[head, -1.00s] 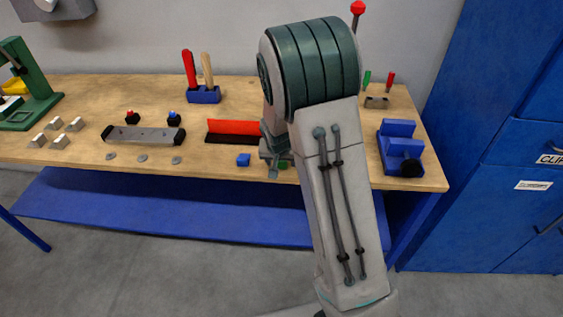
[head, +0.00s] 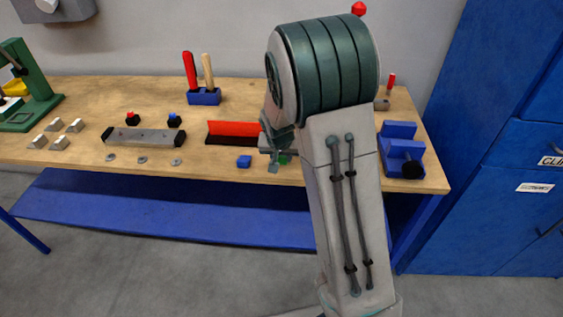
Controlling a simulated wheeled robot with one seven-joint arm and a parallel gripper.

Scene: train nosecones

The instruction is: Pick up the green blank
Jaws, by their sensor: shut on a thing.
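The green blank (head: 284,159) shows as a small green patch at my gripper (head: 275,162), near the front edge of the bench. My arm hides most of it. My gripper points down and is shut on the green blank. I cannot tell whether the blank is clear of the bench top. A blue blank (head: 244,161) lies on the bench just left of my gripper.
A grey bar with black ends (head: 144,137) and several pale blocks (head: 56,125) are further left. A blue vise (head: 401,150) stands at the right. A tool holder (head: 204,96) is at the back.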

